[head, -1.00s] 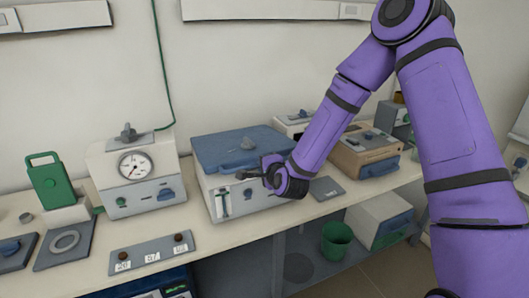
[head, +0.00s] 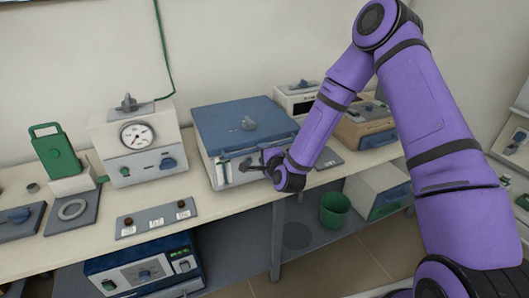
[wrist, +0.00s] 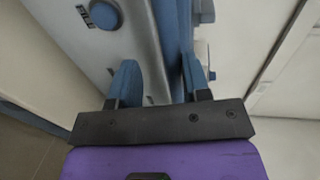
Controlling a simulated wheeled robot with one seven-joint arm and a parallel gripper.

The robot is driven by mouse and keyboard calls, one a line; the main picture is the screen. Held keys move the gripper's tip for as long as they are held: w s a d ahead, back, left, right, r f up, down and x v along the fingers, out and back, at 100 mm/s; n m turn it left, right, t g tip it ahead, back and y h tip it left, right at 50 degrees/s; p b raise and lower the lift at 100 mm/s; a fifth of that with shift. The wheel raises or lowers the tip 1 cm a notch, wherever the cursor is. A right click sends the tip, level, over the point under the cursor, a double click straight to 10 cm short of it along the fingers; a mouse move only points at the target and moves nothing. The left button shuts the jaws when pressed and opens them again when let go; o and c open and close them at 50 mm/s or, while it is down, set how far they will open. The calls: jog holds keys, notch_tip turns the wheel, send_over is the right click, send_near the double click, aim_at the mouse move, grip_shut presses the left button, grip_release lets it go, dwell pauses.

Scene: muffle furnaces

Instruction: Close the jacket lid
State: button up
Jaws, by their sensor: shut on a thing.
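The jacket lid (head: 230,117) is the flat blue top of the white box (head: 220,180) in the middle of the bench. It has a grey knob on top and lies over the box. Whether a thin gap remains along its front edge is too small to tell. My gripper (head: 252,164) is at the box's front, below the lid's front edge, shut on the blue handle there. In the wrist view my gripper (wrist: 162,78) has its fingers on either side of the lid's blue edge, beside the grey box wall. The handle itself is mostly hidden.
A white unit with a dial (head: 138,145) stands left of the box. A green bin (head: 335,210) stands on the lower shelf.

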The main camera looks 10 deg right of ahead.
jog(key=shift+s+d+f, duration=0.1)
jog(key=shift+s+f, duration=0.15)
jog(key=shift+f, duration=0.35)
jog(key=o, duration=0.8)
jog(key=shift+c, duration=0.2)
jog(key=shift+o, duration=0.4)
jog(key=shift+w+f, duration=0.1)
jog(key=shift+w, duration=0.05)
jog(key=shift+c, duration=0.4)
jog(key=v, duration=1)
jog(key=shift+s+r, duration=0.25)
jog(key=shift+r, duration=0.25)
